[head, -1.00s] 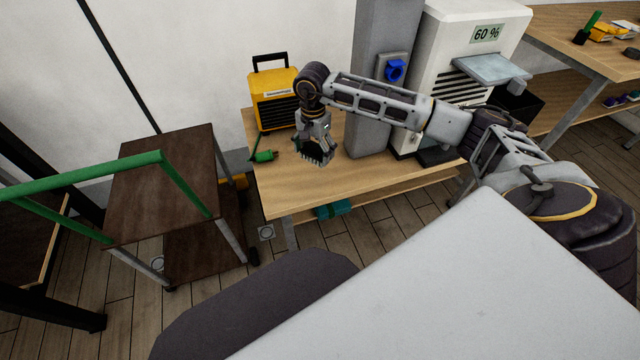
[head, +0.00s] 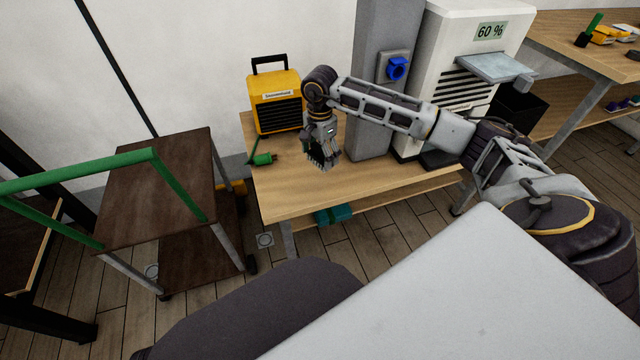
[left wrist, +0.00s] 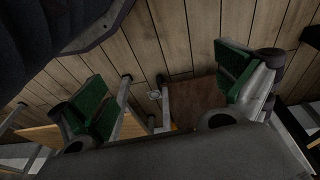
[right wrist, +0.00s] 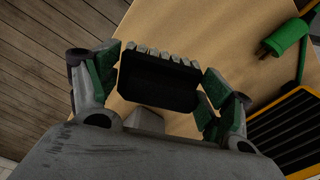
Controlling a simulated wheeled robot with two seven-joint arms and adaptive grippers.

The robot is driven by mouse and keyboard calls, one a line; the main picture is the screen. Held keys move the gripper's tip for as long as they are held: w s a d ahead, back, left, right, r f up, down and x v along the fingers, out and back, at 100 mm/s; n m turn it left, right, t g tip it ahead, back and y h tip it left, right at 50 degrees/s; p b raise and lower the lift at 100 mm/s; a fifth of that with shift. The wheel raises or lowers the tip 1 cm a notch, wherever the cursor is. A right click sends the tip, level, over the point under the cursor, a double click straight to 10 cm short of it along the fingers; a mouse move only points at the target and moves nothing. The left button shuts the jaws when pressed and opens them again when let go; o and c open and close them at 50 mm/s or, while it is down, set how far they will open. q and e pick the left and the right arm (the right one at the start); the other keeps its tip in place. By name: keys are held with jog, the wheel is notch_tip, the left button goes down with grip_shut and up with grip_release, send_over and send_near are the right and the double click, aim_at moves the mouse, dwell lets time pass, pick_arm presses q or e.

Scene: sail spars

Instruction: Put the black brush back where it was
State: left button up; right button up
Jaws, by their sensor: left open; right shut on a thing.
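The black brush (right wrist: 158,82) is a dark block with a row of grey bristles, best seen in the right wrist view. My right gripper (right wrist: 160,74) is shut on it, with green finger pads at both ends.
A grey column (head: 372,90) and a white machine (head: 440,100) stand to the right. A brown cart (head: 165,185) with green handle is left. The bench's front strip is clear.

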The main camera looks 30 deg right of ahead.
notch_tip(320, 180, down, 6)
jog(key=shift+r+b, duration=0.2)
jog(key=shift+b, duration=0.4)
jog(key=shift+f, duration=0.35)
pick_arm(q)
jog(key=shift+w+d+r, duration=0.1)
jog(key=shift+w+r, duration=0.05)
jog(key=shift+r, duration=0.4)
jog(key=shift+w+d+r, duration=0.1)
jog(key=shift+r, duration=0.4)
jog(key=shift+s+f, duration=0.1)
jog(key=shift+f, duration=0.05)
